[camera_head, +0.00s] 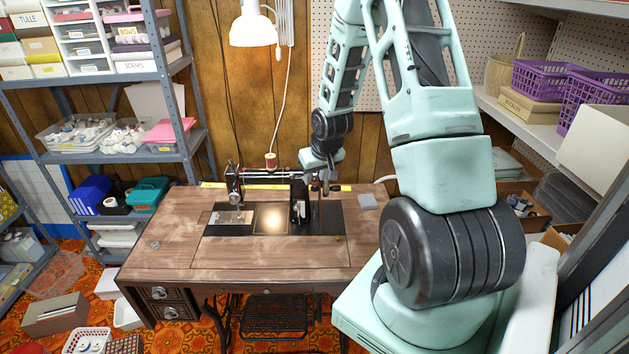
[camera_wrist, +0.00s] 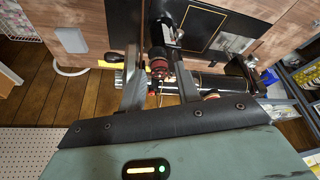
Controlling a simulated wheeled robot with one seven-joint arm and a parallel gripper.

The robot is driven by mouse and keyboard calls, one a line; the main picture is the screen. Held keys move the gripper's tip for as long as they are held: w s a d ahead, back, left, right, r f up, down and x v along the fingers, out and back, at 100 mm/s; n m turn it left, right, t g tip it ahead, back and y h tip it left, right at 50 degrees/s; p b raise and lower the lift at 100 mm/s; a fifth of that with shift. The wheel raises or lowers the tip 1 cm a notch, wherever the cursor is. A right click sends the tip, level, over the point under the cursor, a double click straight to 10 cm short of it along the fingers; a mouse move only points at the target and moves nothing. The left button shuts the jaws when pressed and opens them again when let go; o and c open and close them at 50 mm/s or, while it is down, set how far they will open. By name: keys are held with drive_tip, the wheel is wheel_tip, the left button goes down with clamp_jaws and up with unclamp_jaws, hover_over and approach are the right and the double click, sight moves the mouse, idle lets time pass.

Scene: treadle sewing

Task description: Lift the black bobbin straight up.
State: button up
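The black sewing machine (camera_head: 280,175) stands on the wooden table, and my gripper (camera_head: 328,180) is above its right end in the head view. In the wrist view my gripper (camera_wrist: 158,75) has its two grey fingers apart, one on each side of a dark part with red rings on the machine (camera_wrist: 215,81). No clear gap or contact shows between the fingers and that part. I cannot pick out the black bobbin with certainty among the dark parts between the fingers; in the head view it is too small or hidden.
The wooden table (camera_head: 170,255) has free room at its left and front. A thread spool (camera_head: 270,161) stands on top of the machine. A yellow tape (camera_head: 215,185) lies behind it and a small grey block (camera_head: 368,201) lies to its right. A white lamp (camera_head: 253,28) hangs above.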

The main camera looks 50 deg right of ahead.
sight(316, 181)
drive_tip(key=shift+c, duration=0.3)
clamp_jaws()
wheel_tip(316, 181, up, 13)
drive_tip(key=p, duration=0.2)
drive_tip(key=shift+f, duration=0.2)
idle(0.3)
